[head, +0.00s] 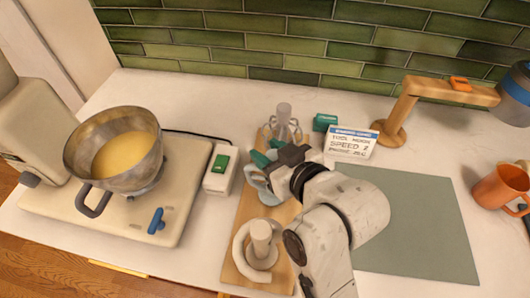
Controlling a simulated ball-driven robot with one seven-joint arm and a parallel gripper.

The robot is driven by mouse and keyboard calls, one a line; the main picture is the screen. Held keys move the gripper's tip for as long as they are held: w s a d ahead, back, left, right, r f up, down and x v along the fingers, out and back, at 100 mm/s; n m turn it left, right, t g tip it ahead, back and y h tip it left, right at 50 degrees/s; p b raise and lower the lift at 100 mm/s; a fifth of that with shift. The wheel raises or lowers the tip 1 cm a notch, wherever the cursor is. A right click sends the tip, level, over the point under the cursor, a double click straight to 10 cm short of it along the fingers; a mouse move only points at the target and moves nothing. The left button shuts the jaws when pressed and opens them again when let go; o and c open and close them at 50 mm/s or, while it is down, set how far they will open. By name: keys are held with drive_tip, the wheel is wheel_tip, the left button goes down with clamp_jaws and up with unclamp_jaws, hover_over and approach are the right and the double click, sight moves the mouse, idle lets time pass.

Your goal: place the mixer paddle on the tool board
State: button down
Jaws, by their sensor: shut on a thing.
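The tool board (243,215) is a long wooden board in the middle of the counter. A wire whisk (283,122) stands at its far end, and a cream hook-shaped tool (262,250) stands at its near end. My gripper (264,158) has teal fingertips and is over the middle of the board. It is shut on a pale blue-grey piece, which looks like the mixer paddle (258,184). The paddle is over or on the board between the two tools. My gripper and arm hide part of it, and I cannot tell whether it touches the board.
A mixer base (185,215) with a metal bowl (85,157) of yellow batter is at left. A white box with a green switch (219,170) sits close left of the board. A sign (351,142), wooden lamp (390,130), grey-green mat (425,225) and orange mug (500,188) are at right.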

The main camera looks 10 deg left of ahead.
drive_tip(key=shift+f, duration=0.1)
drive_tip(key=shift+f, duration=0.1)
drive_tip(key=c, duration=0.7)
unclamp_jaws()
drive_tip(key=shift+o, duration=0.2)
